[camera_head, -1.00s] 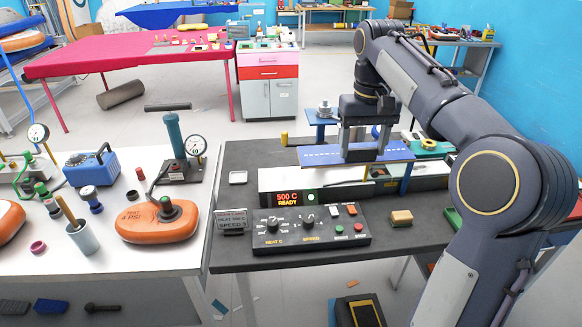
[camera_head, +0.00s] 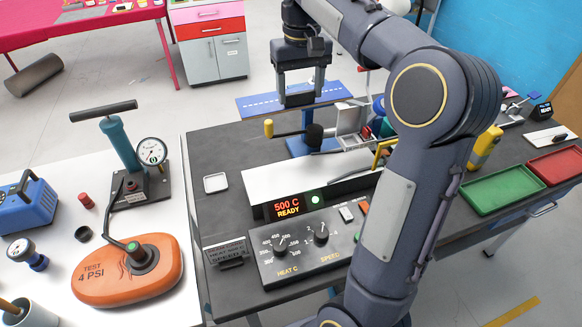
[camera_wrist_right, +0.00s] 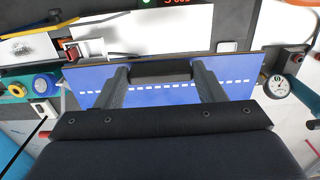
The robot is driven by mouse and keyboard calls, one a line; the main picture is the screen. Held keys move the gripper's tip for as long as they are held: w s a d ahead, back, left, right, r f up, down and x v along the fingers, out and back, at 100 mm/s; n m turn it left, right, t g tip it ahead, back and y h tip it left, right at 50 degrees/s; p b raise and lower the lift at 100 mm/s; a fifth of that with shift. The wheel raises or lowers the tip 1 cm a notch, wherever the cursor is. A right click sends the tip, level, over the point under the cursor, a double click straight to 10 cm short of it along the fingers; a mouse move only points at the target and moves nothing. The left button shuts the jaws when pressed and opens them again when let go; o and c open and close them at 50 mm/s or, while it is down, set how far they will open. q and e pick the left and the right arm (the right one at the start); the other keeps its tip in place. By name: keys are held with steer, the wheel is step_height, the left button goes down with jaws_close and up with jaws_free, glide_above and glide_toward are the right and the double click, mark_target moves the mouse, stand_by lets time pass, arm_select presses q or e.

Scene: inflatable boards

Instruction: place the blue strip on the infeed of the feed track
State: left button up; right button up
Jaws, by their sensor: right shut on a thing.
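The blue strip (camera_head: 256,103) is a flat board with a white dashed line along it. My right gripper (camera_head: 300,98) is shut on it near its middle and holds it roughly level, above the back part of the dark bench. The strip (camera_wrist_right: 150,97) spans the right wrist view, with both fingers (camera_wrist_right: 160,75) on it. A long white housing (camera_head: 322,172) stands behind the lit "500 C READY" display, nearer than the strip. I cannot tell which part is the infeed of the feed track. My left gripper is not in view.
A blue stand (camera_head: 298,146) and a yellow-handled crank (camera_head: 269,129) are below the strip. The control box (camera_head: 305,245) is at the bench front. Green (camera_head: 492,192) and red (camera_head: 555,166) trays lie at the right. A hand pump (camera_head: 120,155) stands on the left table.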

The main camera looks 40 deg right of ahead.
step_height(320, 180, down, 25)
steer(key=shift+s+f, duration=0.1)
stand_by(0.3)
steer(key=shift+f, duration=0.15)
steer(key=o, duration=1)
steer(key=shift+r, duration=0.2)
